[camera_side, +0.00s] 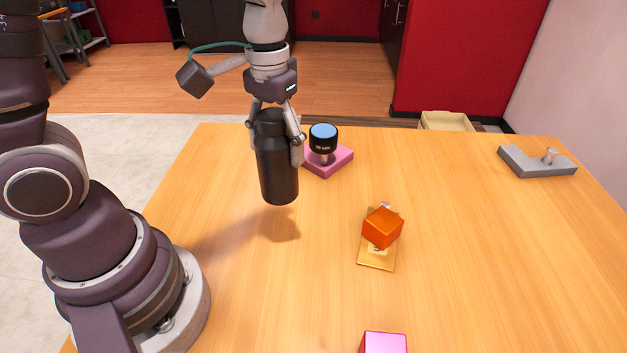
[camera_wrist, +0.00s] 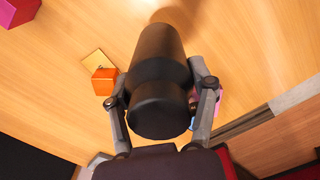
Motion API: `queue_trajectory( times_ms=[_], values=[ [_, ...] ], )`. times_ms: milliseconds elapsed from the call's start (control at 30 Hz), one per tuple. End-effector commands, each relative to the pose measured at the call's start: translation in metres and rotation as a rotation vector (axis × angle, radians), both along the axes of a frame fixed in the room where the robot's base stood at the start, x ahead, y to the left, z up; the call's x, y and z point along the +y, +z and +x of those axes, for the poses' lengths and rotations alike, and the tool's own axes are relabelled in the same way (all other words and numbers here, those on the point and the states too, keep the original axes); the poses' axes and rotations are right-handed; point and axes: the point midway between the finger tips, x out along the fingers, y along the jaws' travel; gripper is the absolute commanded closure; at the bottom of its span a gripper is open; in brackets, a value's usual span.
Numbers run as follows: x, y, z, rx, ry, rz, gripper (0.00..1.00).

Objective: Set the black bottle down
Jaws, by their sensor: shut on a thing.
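The black bottle (camera_side: 276,170) is upright in my gripper (camera_side: 277,140) in the side view, held above the wooden table (camera_side: 330,290) with its shadow on the wood below. My gripper's fingers are shut on either side of its upper part. In the wrist view the bottle (camera_wrist: 162,75) fills the middle, between the two fingers of my gripper (camera_wrist: 162,100). The bottle's base is clear of the table.
A pink block with a blue-topped black device (camera_side: 323,138) stands just right of the bottle. An orange cube (camera_side: 382,228) sits on a gold plate (camera_side: 376,260). A pink box (camera_side: 384,343) is at the front, a grey fixture (camera_side: 537,163) far right. The wood left of the orange cube is clear.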

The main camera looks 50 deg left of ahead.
Motion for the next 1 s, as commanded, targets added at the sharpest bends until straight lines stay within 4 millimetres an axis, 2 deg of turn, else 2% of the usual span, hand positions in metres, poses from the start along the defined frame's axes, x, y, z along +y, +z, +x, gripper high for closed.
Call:
queue_trajectory(
  times_ms=[33, 100, 200, 300, 400, 700, 800, 1000],
  values=[
    [-0.026, -0.001, -0.007, 0.0, -0.13, 0.0, 0.83],
    [-0.056, -0.003, -0.019, 0.001, -0.29, 0.001, 0.83],
    [-0.087, -0.005, -0.037, -0.002, -0.47, 0.001, 0.83],
    [-0.103, -0.007, -0.051, -0.001, -0.585, 0.002, 0.83],
    [-0.111, -0.012, -0.058, 0.001, -0.638, 0.002, 0.83],
    [-0.111, -0.072, -0.06, 0.007, -0.646, 0.005, 0.83],
    [-0.111, -0.086, -0.06, 0.005, -0.645, 0.003, 0.83],
    [-0.112, -0.088, -0.059, -0.002, -0.644, 0.001, 0.83]
  ],
)
